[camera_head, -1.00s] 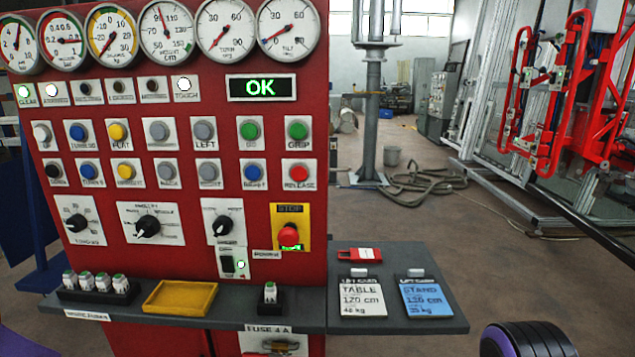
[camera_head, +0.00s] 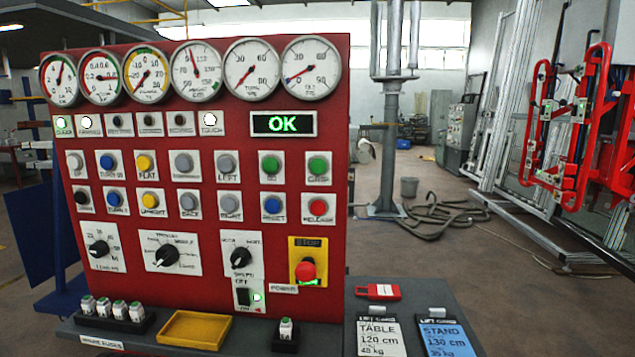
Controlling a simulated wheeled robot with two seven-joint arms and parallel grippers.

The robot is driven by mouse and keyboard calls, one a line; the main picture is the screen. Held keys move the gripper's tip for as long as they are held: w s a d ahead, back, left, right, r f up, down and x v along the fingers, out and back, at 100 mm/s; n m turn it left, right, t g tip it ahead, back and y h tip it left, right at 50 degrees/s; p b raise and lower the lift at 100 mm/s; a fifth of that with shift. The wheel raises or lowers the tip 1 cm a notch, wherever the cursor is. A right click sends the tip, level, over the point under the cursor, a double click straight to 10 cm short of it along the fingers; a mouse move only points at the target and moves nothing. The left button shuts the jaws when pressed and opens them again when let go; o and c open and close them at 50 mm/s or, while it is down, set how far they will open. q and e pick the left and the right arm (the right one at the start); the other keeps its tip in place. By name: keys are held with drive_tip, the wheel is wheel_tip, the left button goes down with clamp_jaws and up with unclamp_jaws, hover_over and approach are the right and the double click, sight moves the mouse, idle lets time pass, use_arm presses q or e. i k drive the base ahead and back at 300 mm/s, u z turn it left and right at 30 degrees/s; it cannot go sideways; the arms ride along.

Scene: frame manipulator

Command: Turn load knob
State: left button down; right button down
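The red control panel (camera_head: 135,222) stands upright in front of me. At its lower left is a black rotary knob (camera_head: 98,249) on a white plate with numbers around it; its small label is blurred but appears to be the load one. Two similar black knobs are to its right, a middle knob (camera_head: 166,256) and a right knob (camera_head: 240,257). Neither of my grippers shows in the head view, and nothing touches the knobs.
A red stop button (camera_head: 305,270) on a yellow plate is right of the knobs. Below, a shelf carries a yellow tray (camera_head: 194,330), small fuse-like parts (camera_head: 112,309) and two lift cards. The display (camera_head: 283,123) reads OK. A red lifting frame (camera_head: 575,125) stands at right.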

sight(99, 249)
drive_tip(key=u, duration=1.35)
